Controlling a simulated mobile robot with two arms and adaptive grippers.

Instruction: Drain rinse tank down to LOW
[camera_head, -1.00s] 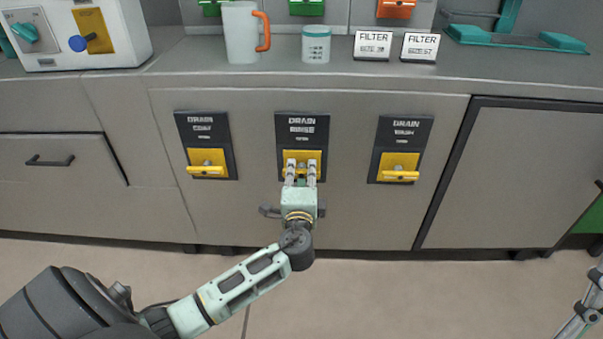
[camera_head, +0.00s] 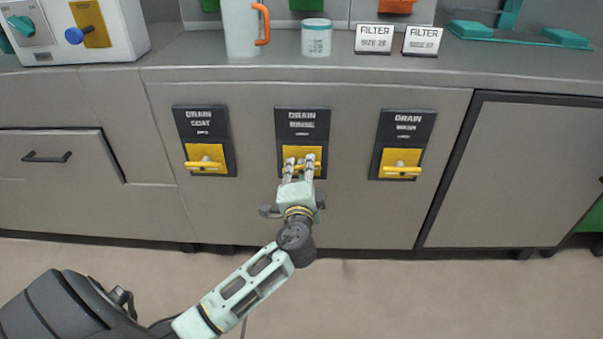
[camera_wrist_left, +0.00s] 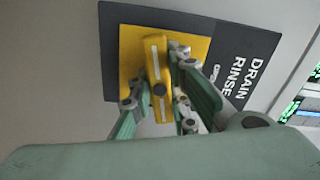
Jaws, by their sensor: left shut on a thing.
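The drain rinse valve (camera_head: 302,125) is the middle of three dark panels on the cabinet front, with a yellow plate and a yellow handle. My left gripper (camera_head: 299,166) is at this handle, its fingers closed around it. In the left wrist view the yellow handle (camera_wrist_left: 157,78) lies between the fingers of the left gripper (camera_wrist_left: 160,100), and the label DRAIN RINSE (camera_wrist_left: 243,75) is readable beside it. In the head view the fingers partly cover the handle. My right gripper is not in view.
The drain coat valve (camera_head: 205,140) is to the left and the drain wash valve (camera_head: 402,145) to the right, both with level yellow handles. The counter (camera_head: 400,72) above holds a pitcher (camera_head: 240,28), a white jar (camera_head: 316,38) and two filter signs (camera_head: 374,39).

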